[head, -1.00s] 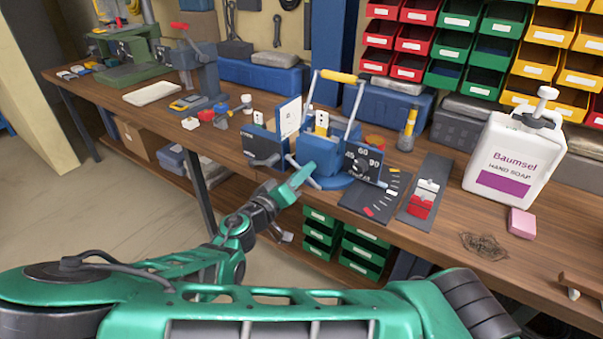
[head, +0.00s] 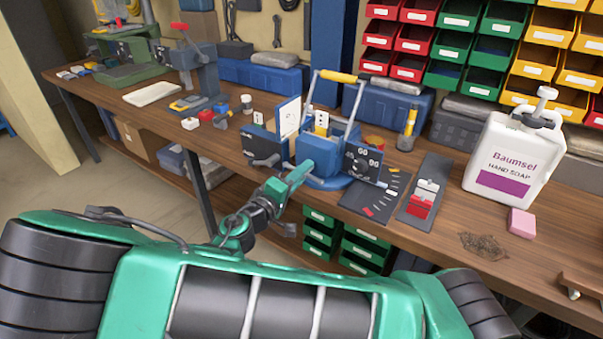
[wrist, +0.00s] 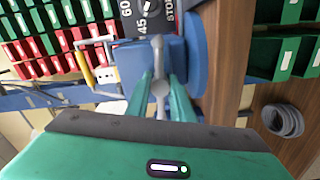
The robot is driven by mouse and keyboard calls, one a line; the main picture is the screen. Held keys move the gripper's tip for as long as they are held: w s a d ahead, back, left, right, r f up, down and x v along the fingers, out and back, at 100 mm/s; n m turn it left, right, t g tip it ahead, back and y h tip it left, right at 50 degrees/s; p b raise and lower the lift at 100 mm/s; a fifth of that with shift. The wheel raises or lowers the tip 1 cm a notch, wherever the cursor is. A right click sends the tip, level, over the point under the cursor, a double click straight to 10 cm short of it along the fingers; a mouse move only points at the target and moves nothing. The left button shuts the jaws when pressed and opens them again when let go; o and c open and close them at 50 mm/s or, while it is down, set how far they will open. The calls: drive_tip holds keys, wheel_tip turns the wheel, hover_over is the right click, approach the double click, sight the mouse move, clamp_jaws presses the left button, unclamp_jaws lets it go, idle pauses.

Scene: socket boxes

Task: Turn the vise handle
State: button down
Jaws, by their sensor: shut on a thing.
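The blue vise (head: 312,148) stands at the front edge of the wooden bench in the head view. Its body also shows in the wrist view (wrist: 190,50). My gripper (head: 302,168) is at the front of the vise. In the wrist view, my green gripper fingers (wrist: 163,92) are shut on the grey metal vise handle (wrist: 158,50), which runs between them. The far part of the handle is in view; my gripper hides most of it in the head view.
A dark panel with a numbered dial (head: 361,166) is right of the vise. A white soap jug (head: 510,160) and pink block (head: 521,223) stand farther right. A grey coil (wrist: 282,120) shows in the wrist view. The floor left of the bench is clear.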

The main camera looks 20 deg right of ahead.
drive_tip(key=shift+w+a+f, duration=0.1)
drive_tip(key=shift+a, duration=0.1)
idle(0.3)
drive_tip(key=c, duration=1.7)
unclamp_jaws()
drive_tip(key=shift+o, duration=0.7)
drive_tip(key=shift+d, duration=0.1)
drive_tip(key=v, duration=1)
drive_tip(key=shift+a, duration=0.35)
